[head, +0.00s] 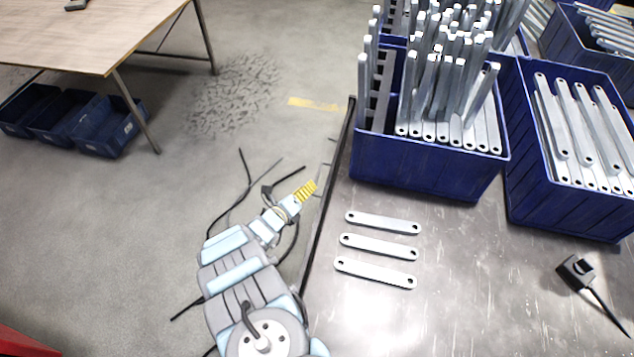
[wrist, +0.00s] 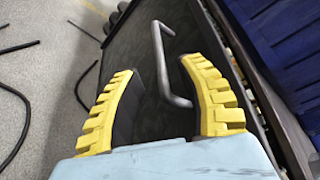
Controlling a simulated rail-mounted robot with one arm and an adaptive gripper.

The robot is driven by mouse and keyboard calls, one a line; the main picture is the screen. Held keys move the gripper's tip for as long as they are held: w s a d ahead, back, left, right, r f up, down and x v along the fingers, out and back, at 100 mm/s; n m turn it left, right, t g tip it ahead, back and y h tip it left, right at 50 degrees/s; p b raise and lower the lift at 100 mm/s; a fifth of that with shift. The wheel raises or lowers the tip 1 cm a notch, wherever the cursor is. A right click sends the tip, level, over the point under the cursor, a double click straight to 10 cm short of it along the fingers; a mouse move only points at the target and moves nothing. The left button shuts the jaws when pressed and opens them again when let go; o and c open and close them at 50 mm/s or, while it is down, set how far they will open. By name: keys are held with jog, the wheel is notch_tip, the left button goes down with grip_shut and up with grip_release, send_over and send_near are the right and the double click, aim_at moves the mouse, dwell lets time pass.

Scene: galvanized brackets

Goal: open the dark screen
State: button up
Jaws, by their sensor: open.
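The dark screen (head: 325,205) shows in the head view as a thin black strip, nearly edge-on, along the left edge of the metal table. In the wrist view the dark screen (wrist: 125,45) is a black panel with a bent grey metal handle (wrist: 163,60). My gripper (head: 308,189) is just left of the screen in the head view. In the wrist view my gripper (wrist: 158,68) is open, its yellow-backed fingers on either side of the handle. I see no clear contact with the handle.
Three flat galvanized brackets (head: 378,246) lie on the metal table (head: 460,270) right of the screen. Blue crates (head: 425,172) of brackets stand behind them. A small black device (head: 577,270) with a cable lies at right. Open floor (head: 120,215) is at left, below a wooden table (head: 85,35).

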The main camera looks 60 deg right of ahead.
aim_at(317, 178)
jog(key=shift+b+x, duration=1.15)
jog(key=shift+x, duration=2)
jog(key=shift+c, duration=0.2)
grip_shut()
